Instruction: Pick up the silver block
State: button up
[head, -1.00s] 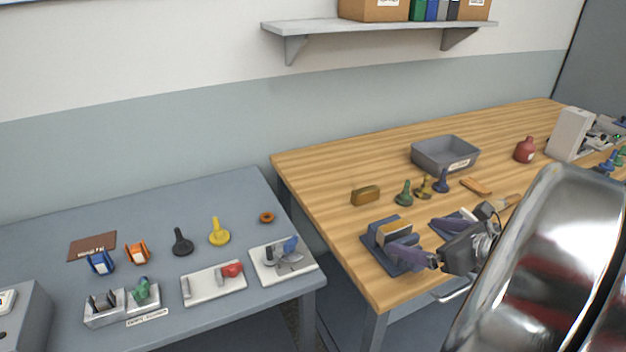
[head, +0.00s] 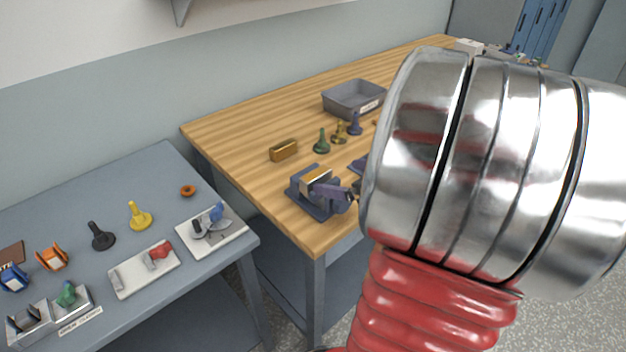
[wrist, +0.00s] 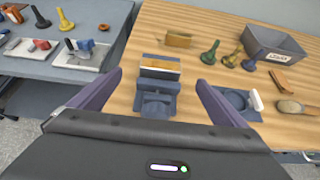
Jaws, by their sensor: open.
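The silver block (wrist: 160,64) seems to be the shiny piece lying in a dark blue holder (wrist: 155,105); its face picks up tan reflections. In the head view, the block (head: 316,181) shows in the same holder (head: 318,208) near the front left corner of the wooden table. My gripper (wrist: 159,78) is open, with its purple fingers spread to the left and right of the block in the wrist view. Nothing is between the jaws that I can see held. In the head view my arm hides most of the gripper; one purple finger shows beside the holder.
A brass-coloured block (head: 284,150) lies behind the holder. Green, olive and blue knobbed pieces stand near a grey bin (head: 352,100). A second blue holder (wrist: 236,104) is to the right. A lower grey table (head: 150,215) at left carries fixtures and parts.

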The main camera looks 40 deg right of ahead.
aim_at(316, 173)
jog(key=shift+x, duration=2.3)
jog(key=shift+x, duration=2.6)
jog(key=shift+s+d+f, duration=0.1)
jog(key=shift+c, duration=0.4)
jog(key=c, duration=1.3)
jog(key=shift+c, duration=0.5)
notch_tip(316, 173, up, 10)
